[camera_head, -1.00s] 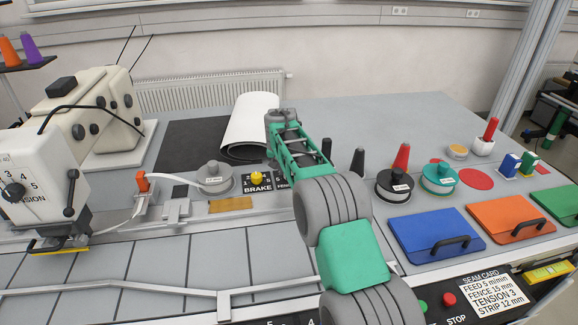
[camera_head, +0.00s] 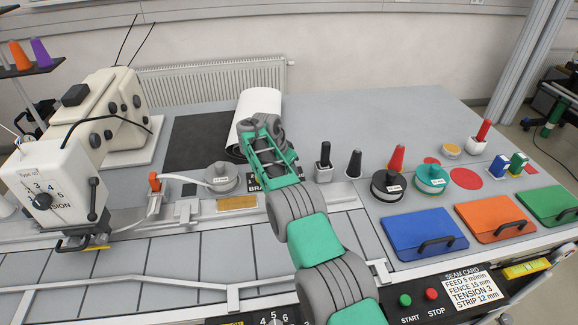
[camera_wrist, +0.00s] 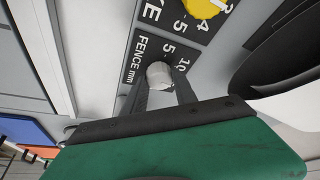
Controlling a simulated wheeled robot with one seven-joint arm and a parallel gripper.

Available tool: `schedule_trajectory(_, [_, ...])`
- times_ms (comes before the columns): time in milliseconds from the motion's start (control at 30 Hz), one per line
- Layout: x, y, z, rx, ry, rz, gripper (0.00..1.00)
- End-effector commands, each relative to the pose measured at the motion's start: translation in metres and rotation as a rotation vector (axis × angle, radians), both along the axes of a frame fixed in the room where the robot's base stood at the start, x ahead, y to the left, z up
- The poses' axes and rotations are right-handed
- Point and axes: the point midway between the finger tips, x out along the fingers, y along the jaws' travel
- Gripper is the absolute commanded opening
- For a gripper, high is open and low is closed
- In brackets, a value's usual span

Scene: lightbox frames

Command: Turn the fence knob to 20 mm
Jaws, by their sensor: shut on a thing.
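The fence knob (camera_wrist: 160,75) is a small light grey knob on a black scale plate (camera_wrist: 142,47) marked "FENCE mm", with 5 and 10 readable. My gripper (camera_wrist: 160,82) is shut on the knob, one dark finger on each side, in the wrist view. I cannot read the knob's pointer, and the rest of the scale is hidden. In the head view my green and grey arm (camera_head: 307,235) covers the knob and the fingertips.
A yellow brake knob (camera_wrist: 200,7) sits close beside the fence knob. The seam card (camera_head: 472,288) reads fence 15 mm. Dark and red cones (camera_head: 397,157), spools (camera_head: 387,185) and coloured folders (camera_head: 425,234) stand right of my arm. A white roll (camera_head: 258,110) lies behind.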

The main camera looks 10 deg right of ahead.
Motion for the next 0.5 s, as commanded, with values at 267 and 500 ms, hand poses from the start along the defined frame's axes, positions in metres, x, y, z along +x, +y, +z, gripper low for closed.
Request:
schedule_trajectory(267, [0.0, 0.0008, 0.0032, 0.004, -0.009, -0.025, 0.0])
schedule_trajectory(500, [-0.0007, 0.0015, 0.0024, 0.005, -0.007, -0.027, 0.0])
